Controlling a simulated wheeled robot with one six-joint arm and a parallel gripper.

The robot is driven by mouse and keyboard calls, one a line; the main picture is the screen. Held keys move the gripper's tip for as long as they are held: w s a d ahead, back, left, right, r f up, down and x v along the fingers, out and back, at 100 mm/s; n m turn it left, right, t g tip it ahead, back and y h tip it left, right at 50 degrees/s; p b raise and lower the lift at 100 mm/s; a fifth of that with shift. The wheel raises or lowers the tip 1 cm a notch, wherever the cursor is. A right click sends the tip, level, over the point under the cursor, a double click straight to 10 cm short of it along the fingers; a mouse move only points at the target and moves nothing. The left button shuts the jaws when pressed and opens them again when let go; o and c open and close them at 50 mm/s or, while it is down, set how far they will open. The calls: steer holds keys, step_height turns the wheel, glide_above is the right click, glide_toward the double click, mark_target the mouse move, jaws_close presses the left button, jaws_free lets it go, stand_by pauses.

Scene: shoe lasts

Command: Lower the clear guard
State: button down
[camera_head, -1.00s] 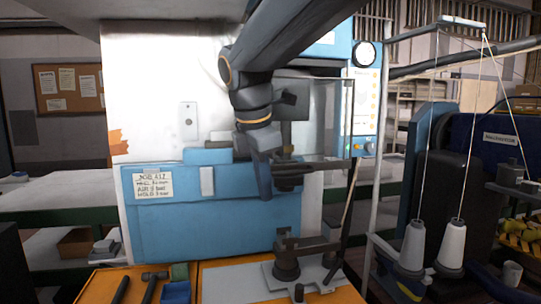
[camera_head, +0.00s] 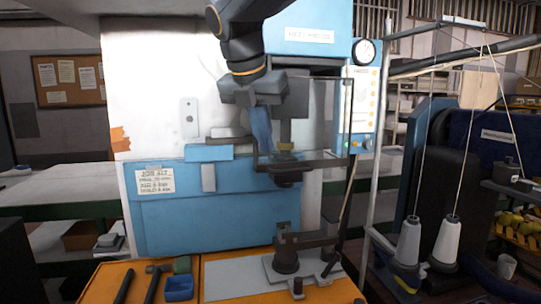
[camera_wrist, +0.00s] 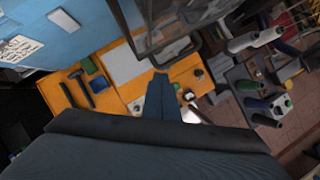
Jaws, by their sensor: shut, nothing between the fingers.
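The clear guard (camera_head: 325,162) is a see-through panel with a thin dark frame, in front of the press opening. Its lower bar hangs level, above the dark post on the press bed. My gripper (camera_head: 262,143) is shut and empty, pointing down at the guard's left part, above its lower bar. I cannot tell whether it touches the guard. In the wrist view, my fingers (camera_wrist: 163,90) point away from the camera, and the guard's framed corner (camera_wrist: 172,55) lies just beyond them at the top.
The blue and white press (camera_head: 225,215) fills the middle. The dark post (camera_head: 286,258) stands on a grey plate over the orange bench (camera_head: 225,278). A hammer and a blue bin (camera_head: 179,288) lie at the left. A thread stand with white cones (camera_head: 447,242) stands at the right.

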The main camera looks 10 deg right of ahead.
mark_target(269, 159)
steer(key=shift+p+x, duration=0.7)
steer(key=shift+x, duration=2.1)
step_height(269, 159, down, 23)
steer(key=b, duration=0.5)
steer(key=shift+s+b, duration=0.2)
steer(key=shift+b, duration=0.2)
